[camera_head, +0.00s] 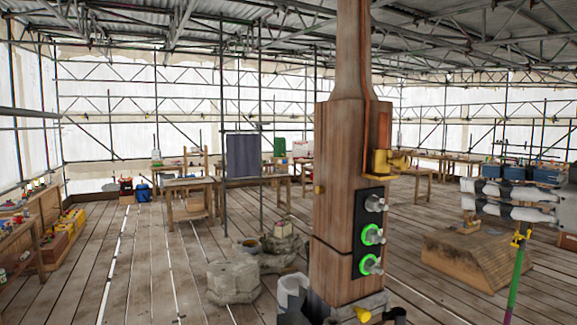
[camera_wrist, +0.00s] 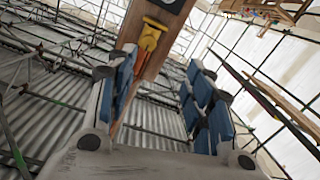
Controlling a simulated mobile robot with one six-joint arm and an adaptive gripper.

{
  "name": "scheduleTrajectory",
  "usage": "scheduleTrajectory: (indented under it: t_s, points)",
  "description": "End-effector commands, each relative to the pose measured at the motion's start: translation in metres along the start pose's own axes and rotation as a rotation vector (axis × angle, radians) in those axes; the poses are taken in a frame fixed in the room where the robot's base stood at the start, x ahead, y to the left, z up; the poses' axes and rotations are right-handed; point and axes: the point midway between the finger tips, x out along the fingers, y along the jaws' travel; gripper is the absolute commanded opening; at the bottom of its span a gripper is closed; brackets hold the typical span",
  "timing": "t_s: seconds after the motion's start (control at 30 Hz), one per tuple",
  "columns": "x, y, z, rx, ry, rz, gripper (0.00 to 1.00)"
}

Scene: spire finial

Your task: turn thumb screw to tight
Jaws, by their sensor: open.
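A tall wooden post (camera_head: 340,150) stands right of centre in the head view. A black panel (camera_head: 368,208) on it bears three grey knobs: the top knob (camera_head: 375,203) has no green ring, while the middle knob (camera_head: 371,234) and bottom knob (camera_head: 370,265) do. A brass-yellow fitting (camera_head: 385,162) sits above the panel; which part is the thumb screw is unclear. My gripper (camera_wrist: 160,68) is open, with blue-padded fingers apart. Beyond them, the wrist view shows the post (camera_wrist: 172,45) and a yellow fitting (camera_wrist: 150,40), apparently not gripped. I cannot make out the gripper in the head view.
A wooden block (camera_head: 470,258) lies on the plank floor at right, near a green pole (camera_head: 516,275). Stone pieces (camera_head: 233,282) lie left of the post. Workbenches line the sides and back. Scaffolding surrounds the space.

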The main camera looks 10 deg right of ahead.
Motion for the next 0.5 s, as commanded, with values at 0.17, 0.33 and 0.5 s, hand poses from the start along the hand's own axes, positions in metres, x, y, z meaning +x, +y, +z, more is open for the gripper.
scheduleTrajectory:
  t_s: [0.17,0.33,0.5]
  points:
    - [-0.003,0.013,-0.015,-0.05,0.036,0.037,0.47]
    - [0.024,0.012,-0.016,-0.047,0.036,0.031,0.47]
    - [0.061,0.013,-0.018,-0.045,0.035,0.03,0.47]
